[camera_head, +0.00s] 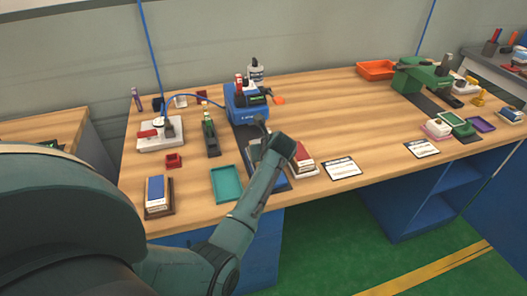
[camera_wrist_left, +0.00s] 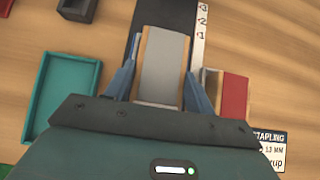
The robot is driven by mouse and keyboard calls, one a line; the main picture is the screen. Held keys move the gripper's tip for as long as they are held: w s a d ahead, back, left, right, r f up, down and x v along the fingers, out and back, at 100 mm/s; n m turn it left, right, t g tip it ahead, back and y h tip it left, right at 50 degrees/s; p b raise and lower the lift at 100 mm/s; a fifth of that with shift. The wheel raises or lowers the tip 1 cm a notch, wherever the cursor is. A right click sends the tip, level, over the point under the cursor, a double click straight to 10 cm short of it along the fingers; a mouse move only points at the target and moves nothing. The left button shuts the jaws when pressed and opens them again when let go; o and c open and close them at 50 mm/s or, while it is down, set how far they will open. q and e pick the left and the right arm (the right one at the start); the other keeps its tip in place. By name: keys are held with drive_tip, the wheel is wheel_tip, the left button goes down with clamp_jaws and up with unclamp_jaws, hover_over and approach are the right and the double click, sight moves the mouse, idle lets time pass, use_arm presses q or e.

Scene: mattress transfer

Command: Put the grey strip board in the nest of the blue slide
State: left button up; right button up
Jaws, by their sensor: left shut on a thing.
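My left gripper (camera_head: 268,140) is over the workbench in front of the blue machine (camera_head: 244,116). In the left wrist view the left gripper (camera_wrist_left: 160,82) is shut on the grey strip board (camera_wrist_left: 164,68), which has tan long edges and lies between the two blue fingers. In the head view a blue part (camera_head: 279,183), perhaps the blue slide, shows partly under my forearm. Its nest is hidden. My right gripper is not in view.
A teal tray (camera_head: 227,184) lies left of my forearm, and it also shows in the left wrist view (camera_wrist_left: 66,92). A red-topped block (camera_head: 301,160) and a white card (camera_head: 342,168) lie to the right. A green machine (camera_head: 424,76) stands farther right. The bench middle is clear.

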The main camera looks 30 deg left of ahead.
use_arm(q)
drive_tip(key=o, duration=1)
drive_tip(key=shift+f, duration=0.1)
drive_tip(key=shift+o, duration=0.2)
drive_tip(key=shift+r, duration=0.3)
drive_tip(key=p+v, duration=0.1)
drive_tip(key=v, duration=1)
drive_tip(key=shift+w, duration=0.1)
drive_tip(key=shift+s+d+r, duration=0.25)
drive_tip(key=shift+r, duration=0.05)
